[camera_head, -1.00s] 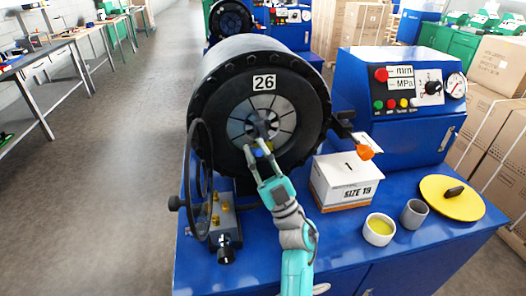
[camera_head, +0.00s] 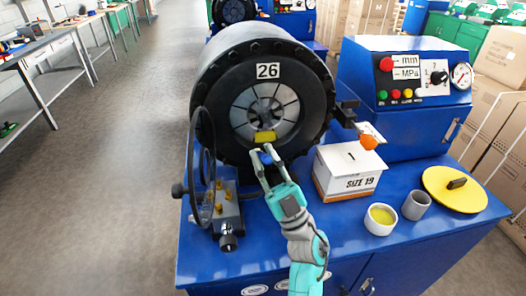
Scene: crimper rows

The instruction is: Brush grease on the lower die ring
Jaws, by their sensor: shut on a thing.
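The crimper head (camera_head: 214,124), a black round housing marked 26, faces me with its ring of grey die segments (camera_head: 285,103) around a central opening. My gripper (camera_head: 263,157) is in front of the lower part of the head, shut on a small blue piece that looks like the handle of the brush (camera_head: 264,137). The brush's wide yellow end points up and overlaps the lower die segments in the picture. I cannot tell whether it touches them. A white cup with yellow grease (camera_head: 381,215) stands on the blue bench at the right.
A grey cup (camera_head: 416,206) and a yellow disc with a dark handle (camera_head: 454,192) stand right of the grease. A white SIZE 19 box (camera_head: 347,172) is right of my arm. A black hoop (camera_head: 198,165) and brass fittings (camera_head: 219,197) stand left. An orange-tipped part (camera_head: 368,142) juts out right.

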